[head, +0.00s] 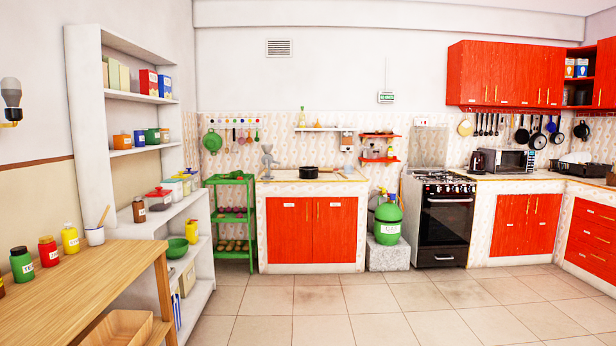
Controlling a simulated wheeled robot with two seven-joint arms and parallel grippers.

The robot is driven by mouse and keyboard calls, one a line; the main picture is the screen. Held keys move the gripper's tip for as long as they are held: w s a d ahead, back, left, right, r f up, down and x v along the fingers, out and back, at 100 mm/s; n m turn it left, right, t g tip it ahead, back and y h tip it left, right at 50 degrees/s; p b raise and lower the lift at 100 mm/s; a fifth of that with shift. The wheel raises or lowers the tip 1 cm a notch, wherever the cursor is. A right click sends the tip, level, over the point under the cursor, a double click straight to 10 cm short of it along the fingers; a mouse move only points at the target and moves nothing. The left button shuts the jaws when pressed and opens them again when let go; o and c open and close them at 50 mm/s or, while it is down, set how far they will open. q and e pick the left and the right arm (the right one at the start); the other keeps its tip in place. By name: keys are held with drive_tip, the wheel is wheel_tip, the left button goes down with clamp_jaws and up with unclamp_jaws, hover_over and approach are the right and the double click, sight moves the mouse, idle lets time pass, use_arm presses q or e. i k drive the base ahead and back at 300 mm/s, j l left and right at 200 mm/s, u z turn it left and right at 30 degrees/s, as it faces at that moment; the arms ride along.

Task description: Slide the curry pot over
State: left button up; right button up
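A small dark pot (308,172) stands on the light counter (275,177) above the red-doored cabinet, at the middle of the head view. It looks like the curry pot, but its contents are too small to make out. A handle appears to point right from it. The pot is far from the camera, across the tiled floor. Neither of my grippers shows in the head view.
A wooden table (75,280) stands at near left, beside white shelves (90,130). A green rack (232,240) is left of the counter. A green gas cylinder (387,222) on a stone block and a black stove (443,220) are right. The tiled floor (320,305) is clear.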

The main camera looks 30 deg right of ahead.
sight(305, 172)
drive_tip(key=i+l+z, duration=0.6)
drive_tip(key=i, duration=0.2)
drive_tip(key=i+l+z, duration=0.15)
drive_tip(key=i+z, duration=0.15)
drive_tip(key=i, duration=0.15)
drive_tip(key=i+l+z, duration=0.1)
drive_tip(key=i+z, duration=0.2)
drive_tip(key=i, duration=1.4)
drive_tip(key=i+l, duration=0.15)
drive_tip(key=i, duration=2.35)
drive_tip(key=u, duration=0.05)
